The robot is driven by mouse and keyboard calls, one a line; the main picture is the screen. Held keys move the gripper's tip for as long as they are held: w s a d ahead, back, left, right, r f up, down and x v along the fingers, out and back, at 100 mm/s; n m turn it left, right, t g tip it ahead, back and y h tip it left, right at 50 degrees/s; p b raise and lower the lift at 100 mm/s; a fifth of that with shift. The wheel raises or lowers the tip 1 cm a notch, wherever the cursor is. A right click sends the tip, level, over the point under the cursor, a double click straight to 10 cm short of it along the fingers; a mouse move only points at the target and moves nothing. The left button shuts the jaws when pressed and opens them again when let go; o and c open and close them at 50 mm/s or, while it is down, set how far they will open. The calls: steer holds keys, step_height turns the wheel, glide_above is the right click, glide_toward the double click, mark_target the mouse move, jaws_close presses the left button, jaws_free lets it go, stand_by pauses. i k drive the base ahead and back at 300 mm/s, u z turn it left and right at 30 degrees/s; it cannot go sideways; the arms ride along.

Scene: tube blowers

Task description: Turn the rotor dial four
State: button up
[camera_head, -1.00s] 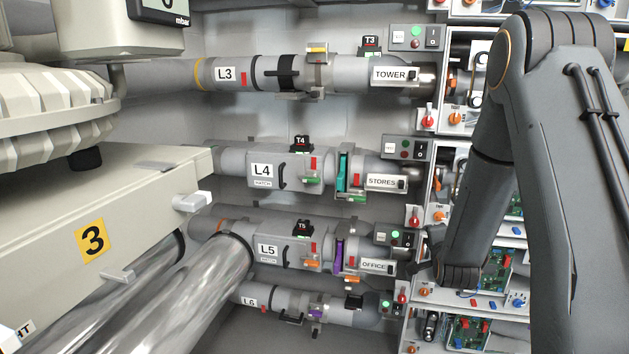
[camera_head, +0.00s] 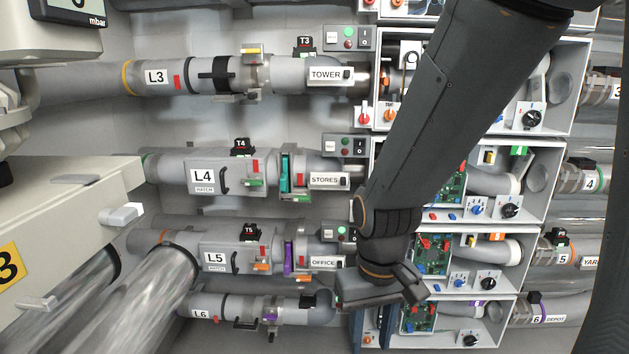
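The row of the open cabinet level with tube L4 (camera_head: 204,177) holds a black round dial on a white plate (camera_head: 510,207). A blue dial (camera_head: 476,209) sits just left of it. I cannot read a number on the black dial; a tube labelled 4 (camera_head: 588,181) runs out to its right. My gripper (camera_head: 386,298) hangs in front of the cabinet's left edge, lower than this dial and left of it, apart from it. The gripper is seen from behind, so its opening is hidden. My forearm covers part of the cabinet's left side.
Similar black dials sit in the row above (camera_head: 530,118) and rows below (camera_head: 490,281) (camera_head: 470,338). Switch boxes (camera_head: 346,146) and grey tubes line the left wall. A beige machine with a 3 label (camera_head: 10,265) and shiny pipes (camera_head: 150,285) fill the lower left.

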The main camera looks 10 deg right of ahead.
mark_target(510, 210)
steer(key=z, duration=1.9)
steer(key=k, duration=0.6)
steer(key=z, duration=0.6)
steer(key=i, duration=1.2)
steer(key=u, duration=0.3)
